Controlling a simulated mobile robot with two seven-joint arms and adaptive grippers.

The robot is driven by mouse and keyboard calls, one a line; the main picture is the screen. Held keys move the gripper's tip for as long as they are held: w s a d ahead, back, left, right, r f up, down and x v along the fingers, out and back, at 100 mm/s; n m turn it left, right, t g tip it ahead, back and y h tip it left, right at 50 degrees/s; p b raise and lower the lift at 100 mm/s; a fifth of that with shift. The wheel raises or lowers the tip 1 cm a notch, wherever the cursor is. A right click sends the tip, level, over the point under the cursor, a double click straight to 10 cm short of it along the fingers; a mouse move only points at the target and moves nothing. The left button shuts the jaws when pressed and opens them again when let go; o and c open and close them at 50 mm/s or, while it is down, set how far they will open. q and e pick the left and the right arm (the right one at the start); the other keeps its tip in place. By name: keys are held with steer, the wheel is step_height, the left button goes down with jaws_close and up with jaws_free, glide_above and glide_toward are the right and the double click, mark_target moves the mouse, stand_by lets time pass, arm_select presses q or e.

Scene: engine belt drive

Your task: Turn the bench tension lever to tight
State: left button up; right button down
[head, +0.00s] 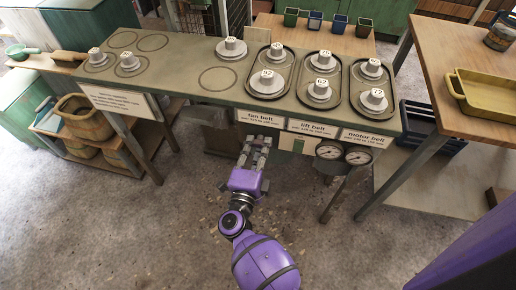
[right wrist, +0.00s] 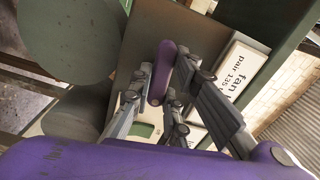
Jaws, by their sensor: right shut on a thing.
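The tension lever (right wrist: 163,72) shows in the right wrist view as a purple bar with a rounded end. It lies between the grey fingers of my right gripper (right wrist: 160,88), which is shut on it. In the head view the right gripper (head: 258,148) is at the bench's front face, just below the fan belt label, and its fingers hide the lever there. The lever's pivot and any tight or slack marks cannot be made out. The bench (head: 190,78) carries numbered pulleys on its top. My left gripper is not in view.
Labels for fan belt (head: 261,118), lift belt (head: 313,128) and motor belt (head: 367,138) line the bench front. Two round gauges (head: 329,150) hang right of the gripper. A wooden table (head: 450,60) with a yellow tray (head: 490,100) stands at right. The floor in front is clear.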

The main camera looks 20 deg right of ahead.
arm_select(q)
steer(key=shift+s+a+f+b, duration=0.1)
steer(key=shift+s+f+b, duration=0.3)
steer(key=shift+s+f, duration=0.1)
arm_select(e)
steer(key=shift+a+m, duration=0.1)
steer(key=shift+m, duration=0.7)
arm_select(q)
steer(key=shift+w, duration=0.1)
arm_select(e)
steer(key=c, duration=1.7)
jaws_free()
steer(key=shift+c, duration=0.2)
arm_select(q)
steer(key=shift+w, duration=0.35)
arm_select(e)
steer(key=shift+o, duration=0.3)
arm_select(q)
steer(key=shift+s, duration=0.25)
arm_select(e)
steer(key=v, duration=0.7)
steer(key=shift+s, duration=0.2)
steer(key=shift+a, duration=0.1)
